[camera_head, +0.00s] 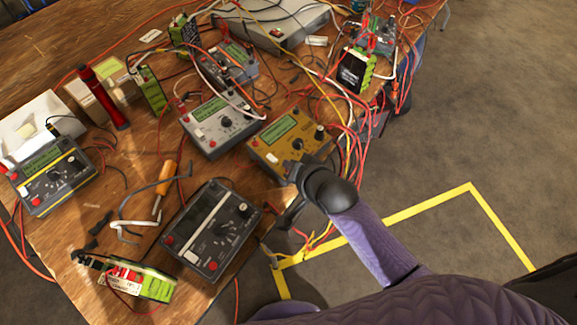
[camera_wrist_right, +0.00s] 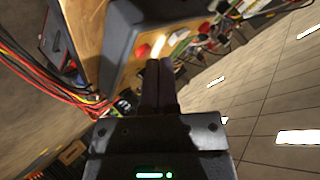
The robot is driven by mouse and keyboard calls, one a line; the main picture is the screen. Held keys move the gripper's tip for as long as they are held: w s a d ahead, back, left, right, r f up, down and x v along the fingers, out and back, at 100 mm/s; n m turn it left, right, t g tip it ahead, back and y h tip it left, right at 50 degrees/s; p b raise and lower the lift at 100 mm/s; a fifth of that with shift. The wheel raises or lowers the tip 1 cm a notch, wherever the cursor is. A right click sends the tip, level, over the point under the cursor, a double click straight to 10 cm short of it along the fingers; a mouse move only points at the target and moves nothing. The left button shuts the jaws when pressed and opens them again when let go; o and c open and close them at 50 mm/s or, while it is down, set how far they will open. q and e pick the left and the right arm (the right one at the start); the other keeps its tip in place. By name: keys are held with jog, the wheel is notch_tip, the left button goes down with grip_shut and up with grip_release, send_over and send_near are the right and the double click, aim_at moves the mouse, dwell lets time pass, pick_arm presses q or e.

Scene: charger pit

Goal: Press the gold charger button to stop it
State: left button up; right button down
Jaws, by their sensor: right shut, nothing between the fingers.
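The gold charger (camera_head: 283,138) sits at the right edge of the wooden bench, with a green screen, a dark knob and a pale button on its face. My right gripper (camera_head: 295,174) is at the charger's lower front edge and hides part of it. In the right wrist view its closed, empty fingers (camera_wrist_right: 158,64) point at a panel with a red button (camera_wrist_right: 143,50) and a white part beside it. I cannot tell whether the fingertips touch it. My left gripper is not in view.
A dark charger (camera_head: 212,225), a grey charger (camera_head: 220,124) and a yellow-trimmed charger (camera_head: 53,174) share the cluttered bench. Red and yellow cables (camera_head: 345,135) hang beside the gold charger. An orange-handled tool (camera_head: 165,178) lies at left. Yellow tape (camera_head: 410,211) marks the open floor.

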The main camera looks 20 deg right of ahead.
jog(key=shift+f, duration=0.35)
dwell(0.7)
dwell(0.3)
jog(key=shift+r+p, duration=0.85)
jog(key=shift+p, duration=0.05)
jog(key=shift+f, duration=0.1)
jog(key=r+p, duration=0.1)
jog(key=p, duration=0.1)
jog(key=r+p, duration=0.1)
jog(key=r, duration=0.1)
jog(key=s+r+p, duration=0.1)
jog(key=r+p, duration=0.1)
jog(key=shift+d+p, duration=0.25)
jog(key=shift+p, duration=0.05)
